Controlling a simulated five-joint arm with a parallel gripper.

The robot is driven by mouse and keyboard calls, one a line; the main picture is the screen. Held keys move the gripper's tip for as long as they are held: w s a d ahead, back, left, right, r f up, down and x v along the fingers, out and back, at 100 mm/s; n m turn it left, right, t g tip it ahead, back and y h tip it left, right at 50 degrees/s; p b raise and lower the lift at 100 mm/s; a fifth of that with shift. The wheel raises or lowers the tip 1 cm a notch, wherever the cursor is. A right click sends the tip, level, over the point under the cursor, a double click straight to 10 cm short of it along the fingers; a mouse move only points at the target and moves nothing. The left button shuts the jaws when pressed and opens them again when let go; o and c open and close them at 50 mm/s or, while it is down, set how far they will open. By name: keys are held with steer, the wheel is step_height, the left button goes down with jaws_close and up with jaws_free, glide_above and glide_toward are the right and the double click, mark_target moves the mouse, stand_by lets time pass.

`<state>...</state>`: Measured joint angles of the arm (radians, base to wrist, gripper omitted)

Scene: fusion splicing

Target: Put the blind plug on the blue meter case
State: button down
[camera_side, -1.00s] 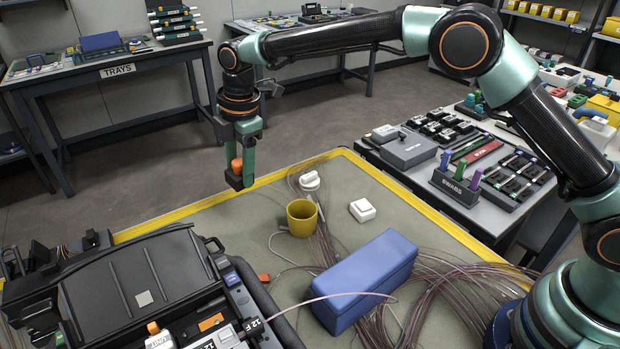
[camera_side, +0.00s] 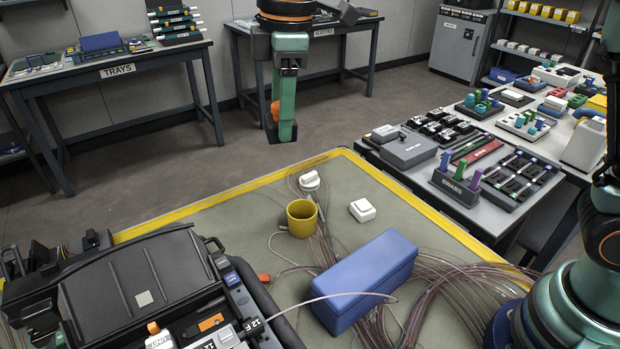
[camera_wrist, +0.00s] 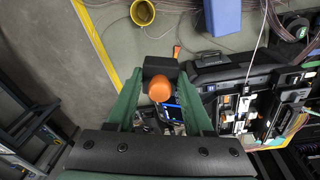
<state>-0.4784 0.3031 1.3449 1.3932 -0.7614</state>
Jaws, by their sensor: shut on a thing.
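The orange blind plug (camera_side: 275,109) is held between the green fingers of my gripper (camera_side: 279,127), high above the bench. In the wrist view the plug (camera_wrist: 159,88) shows as a rounded orange end between the two jaws of my gripper (camera_wrist: 159,97); the rest of it is hidden. The blue meter case (camera_side: 366,281) lies closed on the grey mat, right of the black splicer case. Its top looks flat and bare. It also shows at the top of the wrist view (camera_wrist: 222,17), apart from my gripper.
A yellow cup (camera_side: 301,218) stands on the yellow-edged mat, near a white square box (camera_side: 362,210). Loose clear tubing runs around the blue case. An open black splicer case (camera_side: 140,285) fills the lower left. The mat's far left part is clear.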

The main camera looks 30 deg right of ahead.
steer(key=s+d+r+m, duration=0.2)
steer(key=s+d+m, duration=0.1)
steer(key=s, duration=0.4)
steer(key=m, duration=0.4)
glide_above(368, 262)
step_height(368, 262, down, 20)
steer(key=shift+s+f, duration=0.15)
steer(key=shift+f+g, duration=0.1)
steer(key=shift+g, duration=0.2)
steer(key=shift+c, duration=1.5)
jaws_free()
steer(key=shift+f, duration=0.1)
step_height(368, 262, up, 12)
steer(key=w+d+r+m+t, duration=0.2)
steer(key=d+m+t, duration=0.3)
steer(key=d, duration=1)
steer(key=shift+r+m+h, duration=0.3)
steer(key=shift+r+m, duration=0.05)
steer(key=shift+m, duration=0.75)
